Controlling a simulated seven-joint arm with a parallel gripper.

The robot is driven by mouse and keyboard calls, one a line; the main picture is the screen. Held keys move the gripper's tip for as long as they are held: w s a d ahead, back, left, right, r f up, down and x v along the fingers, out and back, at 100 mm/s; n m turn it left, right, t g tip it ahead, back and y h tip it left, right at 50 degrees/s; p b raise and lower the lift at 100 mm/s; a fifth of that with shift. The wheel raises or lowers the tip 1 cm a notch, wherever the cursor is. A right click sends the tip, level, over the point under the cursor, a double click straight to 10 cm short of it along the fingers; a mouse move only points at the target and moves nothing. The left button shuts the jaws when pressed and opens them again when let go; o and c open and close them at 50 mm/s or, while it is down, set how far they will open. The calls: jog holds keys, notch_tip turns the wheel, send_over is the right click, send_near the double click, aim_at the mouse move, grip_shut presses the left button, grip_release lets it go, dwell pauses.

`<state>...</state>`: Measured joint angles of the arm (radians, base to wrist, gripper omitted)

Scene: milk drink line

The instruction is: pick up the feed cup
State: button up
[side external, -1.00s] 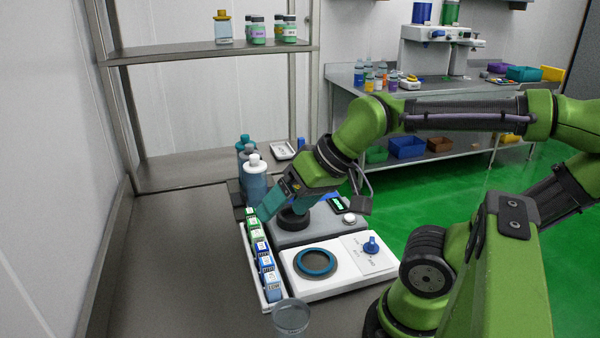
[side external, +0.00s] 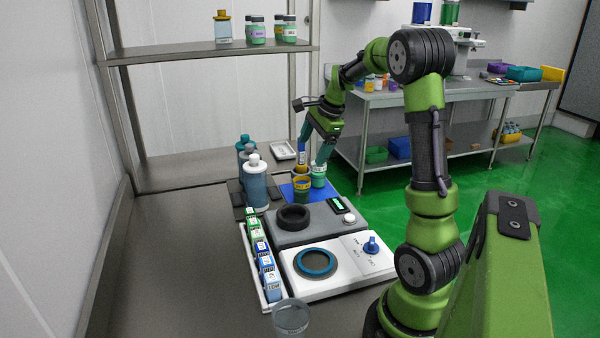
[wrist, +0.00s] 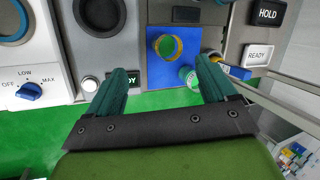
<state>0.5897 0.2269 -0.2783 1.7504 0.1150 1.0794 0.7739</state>
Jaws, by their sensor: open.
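A small cup with a yellow rim and green inside (wrist: 166,46) stands upright on a blue mat. In the side view this cup (side external: 301,190) looks dark with a yellow band; I take it for the feed cup, but cannot read its label. My gripper (side external: 311,158) is open and empty, pointing down above the mat. In the wrist view the cup lies ahead of my gripper (wrist: 164,68), roughly in line with the gap between the fingers. I cannot tell the exact height between them.
A green-and-white jar (wrist: 188,76) stands beside the cup, close to the right finger in the wrist view. A blue-and-yellow container (wrist: 234,71) lies just past that finger. A grey device with a black ring (side external: 293,216) stands in front of the mat; bottles (side external: 256,186) stand left.

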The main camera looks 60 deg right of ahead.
aim_at(318, 169)
jog(key=d+m+h, duration=0.1)
jog(key=d+m, duration=1.4)
jog(key=shift+s+a+f+x, duration=0.1)
jog(key=shift+s+a+x, duration=0.05)
jog(key=shift+x, duration=2.75)
jog(key=shift+s+a+f+x, duration=0.1)
jog(key=shift+s+x, duration=0.1)
jog(key=shift+x, duration=2.7)
jog(key=shift+s+a+f+x, duration=0.1)
jog(key=shift+s+a+x, duration=0.05)
jog(key=shift+x, duration=2.75)
jog(key=shift+r, duration=0.1)
jog(key=shift+c, duration=0.5)
